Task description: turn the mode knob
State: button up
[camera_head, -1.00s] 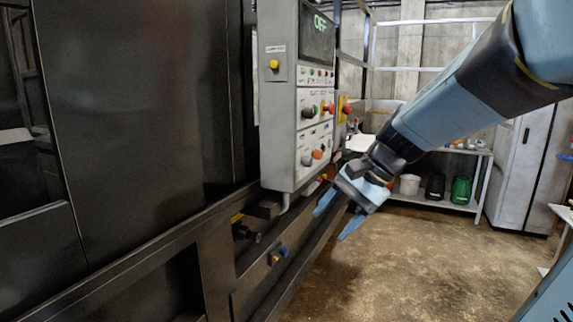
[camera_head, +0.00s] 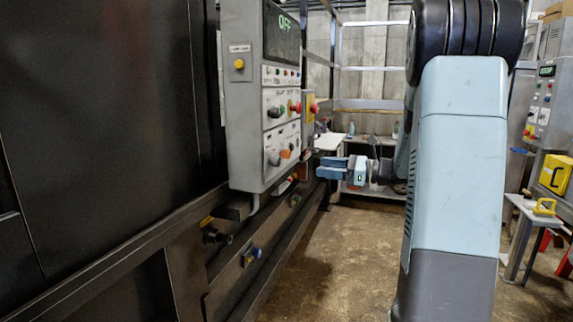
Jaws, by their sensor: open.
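A grey control panel (camera_head: 240,130) hangs on the machine at left centre, its display (camera_head: 282,32) reading OFF. Its side face carries an upper dark knob (camera_head: 275,112) beside a red one (camera_head: 296,107). The labels are too small to read, so I cannot tell which is the mode knob. My gripper (camera_head: 322,166) is open and empty, right of the panel's lower part, with its blue fingers pointing left. A gap shows between fingers and panel.
A yellow button (camera_head: 239,64) sits on the panel's front face. A dark machine rail (camera_head: 130,265) runs below the panel. A blue knob (camera_head: 255,252) projects from the rail. A small table (camera_head: 540,215) with a yellow item stands at right. The floor (camera_head: 345,235) between is clear.

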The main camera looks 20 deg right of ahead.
aim_at(275, 161)
jog(key=x, duration=1.3)
jog(key=shift+w+a, duration=0.2)
jog(key=shift+c, duration=0.4)
